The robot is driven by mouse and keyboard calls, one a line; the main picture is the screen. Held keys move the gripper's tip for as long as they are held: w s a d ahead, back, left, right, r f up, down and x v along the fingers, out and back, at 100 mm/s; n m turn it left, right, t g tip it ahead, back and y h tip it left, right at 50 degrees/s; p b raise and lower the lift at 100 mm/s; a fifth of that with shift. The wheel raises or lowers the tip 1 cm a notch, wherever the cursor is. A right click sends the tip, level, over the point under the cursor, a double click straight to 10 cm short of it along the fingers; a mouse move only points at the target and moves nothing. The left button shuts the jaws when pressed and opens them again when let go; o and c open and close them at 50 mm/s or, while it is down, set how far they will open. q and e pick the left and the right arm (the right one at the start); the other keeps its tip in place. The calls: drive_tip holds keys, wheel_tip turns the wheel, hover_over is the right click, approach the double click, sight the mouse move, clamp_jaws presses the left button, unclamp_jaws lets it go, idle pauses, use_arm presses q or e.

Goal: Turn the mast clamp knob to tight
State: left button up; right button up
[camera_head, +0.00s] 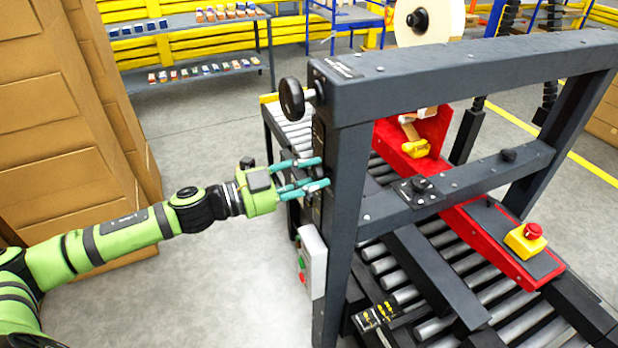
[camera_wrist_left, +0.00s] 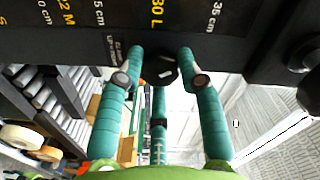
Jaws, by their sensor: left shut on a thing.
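The mast clamp knob (camera_wrist_left: 161,70) is a small black knob with a white mark on its face. It sits on the dark mast (camera_wrist_left: 215,25) between my left gripper's fingertips in the left wrist view. My left gripper (camera_head: 317,173), with teal fingers, reaches the left side of the mast (camera_head: 346,190) in the head view. It is shut on the knob, and its fingers also show in the left wrist view (camera_wrist_left: 160,78). My right gripper is not in view.
A black handwheel (camera_head: 292,98) juts from the mast above my gripper. A grey control box (camera_head: 312,262) with red and green buttons hangs below it. Tall cardboard boxes (camera_head: 60,120) stand at left. Roller conveyor (camera_head: 440,280) lies right of the mast.

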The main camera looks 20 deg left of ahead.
use_arm(q)
drive_tip(key=m+b, duration=0.1)
drive_tip(key=m, duration=0.5)
drive_tip(key=shift+s+d+r+b, duration=0.1)
drive_tip(key=shift+d+b, duration=0.05)
drive_tip(key=shift+b, duration=0.15)
drive_tip(key=shift+m, duration=0.3)
drive_tip(key=o, duration=1)
drive_tip(key=shift+o, duration=0.7)
drive_tip(key=shift+s+d, duration=0.1)
drive_tip(key=shift+d, duration=0.05)
drive_tip(key=shift+s+a+f, duration=0.25)
drive_tip(key=shift+a, duration=0.3)
drive_tip(key=v, duration=1.1)
drive_tip(key=shift+d+r, duration=0.2)
drive_tip(key=shift+r, duration=0.05)
